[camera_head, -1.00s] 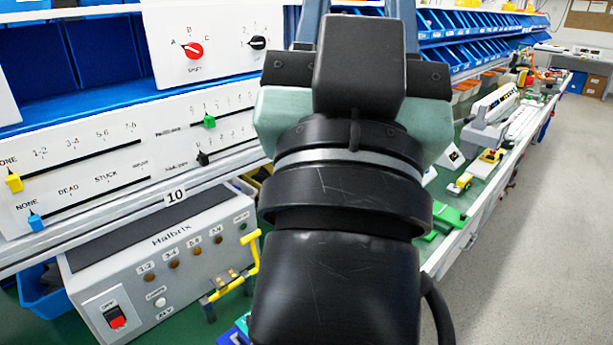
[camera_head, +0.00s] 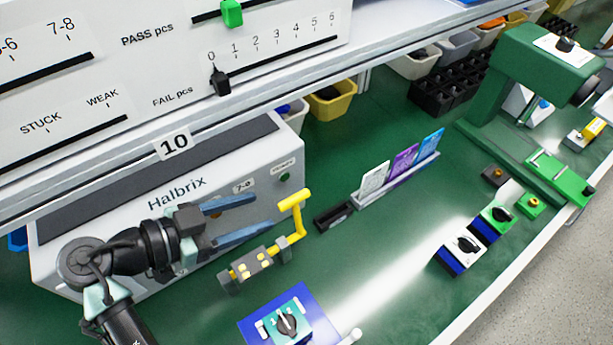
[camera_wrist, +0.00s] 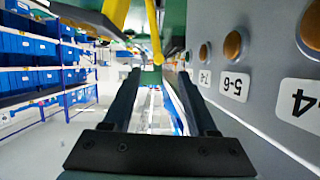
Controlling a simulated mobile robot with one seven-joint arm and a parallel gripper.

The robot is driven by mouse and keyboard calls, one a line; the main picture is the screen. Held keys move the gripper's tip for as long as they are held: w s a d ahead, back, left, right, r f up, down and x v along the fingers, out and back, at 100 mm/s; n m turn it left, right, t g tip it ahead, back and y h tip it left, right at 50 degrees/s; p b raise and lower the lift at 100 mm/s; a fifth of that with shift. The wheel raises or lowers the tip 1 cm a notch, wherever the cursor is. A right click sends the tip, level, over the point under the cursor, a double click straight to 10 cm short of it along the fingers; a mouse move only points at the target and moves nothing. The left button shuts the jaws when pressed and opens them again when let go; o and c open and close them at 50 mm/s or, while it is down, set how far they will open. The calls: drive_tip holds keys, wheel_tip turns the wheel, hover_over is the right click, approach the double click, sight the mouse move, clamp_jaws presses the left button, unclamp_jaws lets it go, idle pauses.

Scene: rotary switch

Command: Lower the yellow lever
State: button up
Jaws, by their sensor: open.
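The yellow lever (camera_head: 299,218) stands raised from a grey hinged block (camera_head: 252,266) on the green bench, in front of the Halbrix box. Its upper end bends into a short grip. My gripper (camera_head: 262,214) is open, to the left of the lever, its two blue-grey fingers pointing towards it. The fingertips appear a little short of the lever with nothing between them. In the wrist view, yellow bars of the lever (camera_wrist: 155,32) show at the top, above and beyond my open fingers (camera_wrist: 160,74). I cannot tell the exact gap.
The grey Halbrix box (camera_head: 130,225) stands close behind my arm; its buttons and labels line the right of the wrist view. A card holder (camera_head: 395,188) stands right of the lever. A blue-based rotary switch (camera_head: 290,322) lies in front.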

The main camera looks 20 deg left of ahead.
sight(306, 196)
drive_tip(key=p+x, duration=0.1)
drive_tip(key=x, duration=1.1)
drive_tip(key=shift+w+d, duration=0.1)
drive_tip(key=shift+d, duration=0.05)
drive_tip(key=shift+c, duration=0.2)
clamp_jaws()
idle(0.8)
